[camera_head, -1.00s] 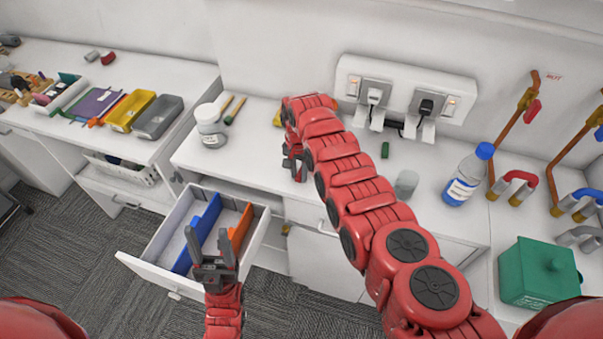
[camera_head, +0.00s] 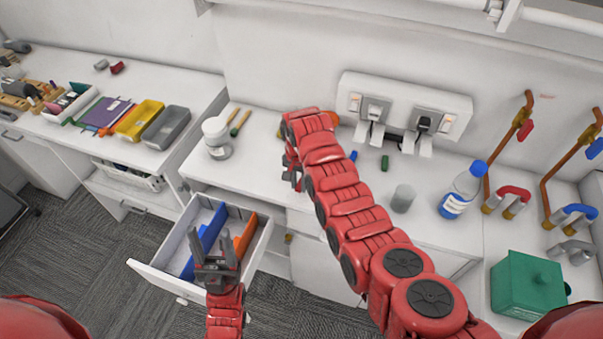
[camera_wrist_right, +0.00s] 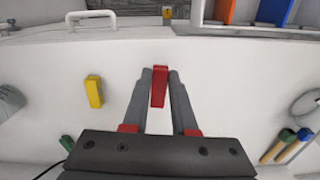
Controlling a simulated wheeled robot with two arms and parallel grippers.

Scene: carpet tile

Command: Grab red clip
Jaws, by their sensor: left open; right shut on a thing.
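The red clip (camera_wrist_right: 159,86) is a small red block between the fingertips of my right gripper (camera_wrist_right: 159,82) in the right wrist view. The fingers are shut on its sides, over the white counter. In the head view my right gripper (camera_head: 292,180) points down near the counter's front edge, partly behind its own arm, and I cannot make out the clip there. My left gripper (camera_head: 216,255) is open and empty, in front of the open drawer.
The open drawer (camera_head: 160,275) has blue and orange dividers. A yellow clip (camera_wrist_right: 94,91) and a green clip (camera_wrist_right: 66,142) lie on the counter.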

